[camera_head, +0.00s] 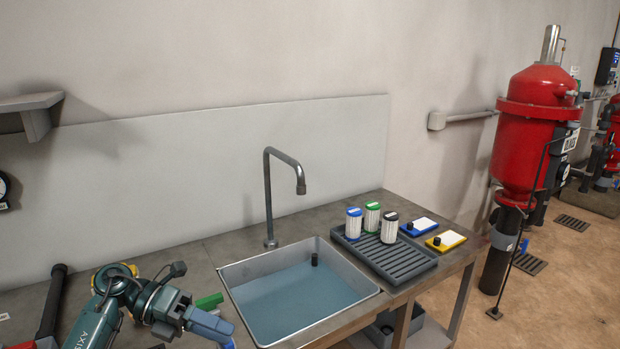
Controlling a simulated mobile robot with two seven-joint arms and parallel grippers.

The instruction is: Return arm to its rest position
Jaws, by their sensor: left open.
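My left arm (95,325), teal and dark grey, comes in at the lower left over the counter. Its left gripper (208,318) is open, low in the picture beside the left edge of the sink. A green piece (209,301) shows right by the gripper; I cannot tell whether it touches it. A bit of blue shows below the gripper at the bottom edge. My right gripper is not in view.
A sink (228,275) with water and a small black piece (314,260) has a tall faucet (267,195). A ribbed grey tray (400,266) holds filter cartridges capped blue (354,225), green (372,217) and dark (390,229). Blue (418,227) and yellow (446,241) pads lie beyond.

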